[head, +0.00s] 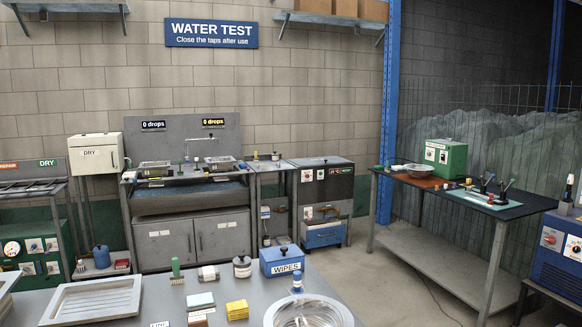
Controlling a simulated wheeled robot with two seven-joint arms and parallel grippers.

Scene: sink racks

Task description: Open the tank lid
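No part is plainly marked as the tank lid, and I cannot tell which one it is. Under the WATER TEST sign stands a grey sink bench with a long basin of dark blue water (190,196) below its top. Two small grey racks (155,168) and (221,163) sit on the bench beside a tap (212,138). To its right is a grey cabinet with a flat dark top (322,162), which looks closed. Neither of my grippers shows in the head view.
A workbench (440,250) with a green box (446,157) stands right. Floor (375,280) between them is open. A white DRY box (95,153) is left.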

